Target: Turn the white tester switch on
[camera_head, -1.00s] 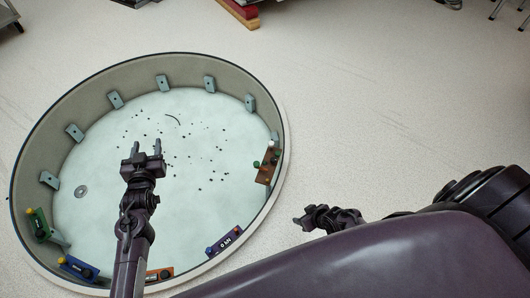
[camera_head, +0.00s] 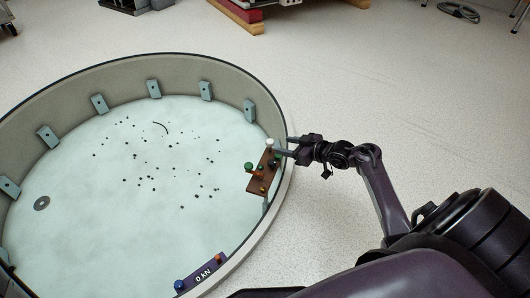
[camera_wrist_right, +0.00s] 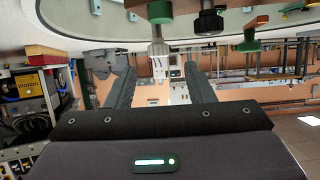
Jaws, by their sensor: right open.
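The white tester switch (camera_head: 269,143) shows as a white knob at the far end of a brown panel (camera_head: 261,178) on the right rim of the round ring. My right gripper (camera_head: 287,146) comes from the right with its fingertips close beside the white knob. In the right wrist view its open fingers (camera_wrist_right: 158,72) spread on both sides of a pale stem with a white end (camera_wrist_right: 158,48). No grip on it shows, and I cannot tell whether either finger touches it. My left gripper is out of the head view.
A green knob (camera_head: 248,167) and several small coloured parts crowd the same panel. Grey blocks (camera_head: 206,90) line the far wall.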

